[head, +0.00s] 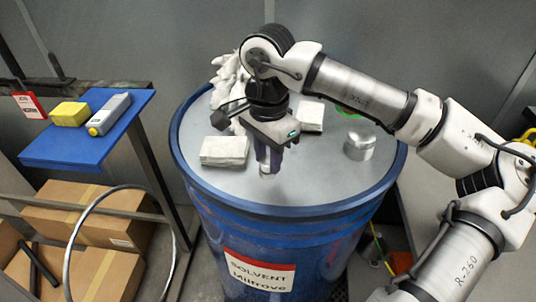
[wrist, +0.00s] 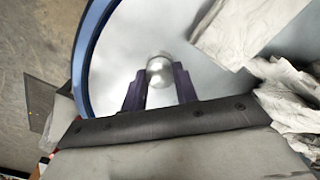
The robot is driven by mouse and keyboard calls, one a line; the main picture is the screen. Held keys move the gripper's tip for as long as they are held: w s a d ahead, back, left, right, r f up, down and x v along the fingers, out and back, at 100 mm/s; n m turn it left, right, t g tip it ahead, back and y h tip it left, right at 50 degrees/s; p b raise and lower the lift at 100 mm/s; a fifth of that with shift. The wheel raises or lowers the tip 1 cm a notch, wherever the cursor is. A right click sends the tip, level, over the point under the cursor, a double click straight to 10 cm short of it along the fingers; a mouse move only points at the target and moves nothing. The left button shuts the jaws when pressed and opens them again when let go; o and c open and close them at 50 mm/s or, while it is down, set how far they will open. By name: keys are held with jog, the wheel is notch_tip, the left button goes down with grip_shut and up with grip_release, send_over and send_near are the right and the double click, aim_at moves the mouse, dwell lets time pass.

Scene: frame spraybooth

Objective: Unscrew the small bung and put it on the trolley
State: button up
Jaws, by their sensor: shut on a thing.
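The small bung (wrist: 160,70) is a round silvery cap between the two purple fingertips of my gripper (wrist: 159,84) in the wrist view. My gripper (head: 268,160) is shut on it and points down over the front part of the drum's grey lid (head: 310,188). In the head view only a little of the bung (head: 267,175) shows below the fingers. I cannot tell whether it still sits in the lid or is clear of it. The trolley's blue top (head: 62,152) is at the left, apart from the drum.
A yellow block (head: 70,114) and a grey bottle (head: 108,114) lie at the back of the trolley top; its front is clear. White folded cloths (head: 224,151), a crumpled white heap and a silvery cylinder (head: 360,147) are on the lid. Cardboard boxes (head: 90,215) stand below the trolley top.

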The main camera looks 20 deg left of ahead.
jog(key=n+b, duration=0.1)
jog(key=n, duration=0.3)
jog(key=shift+n+b, duration=0.3)
jog(key=shift+n, duration=0.6)
jog(key=n, duration=0.3)
jog(key=o, duration=0.6)
jog(key=shift+o, duration=0.2)
jog(key=shift+b, duration=0.4)
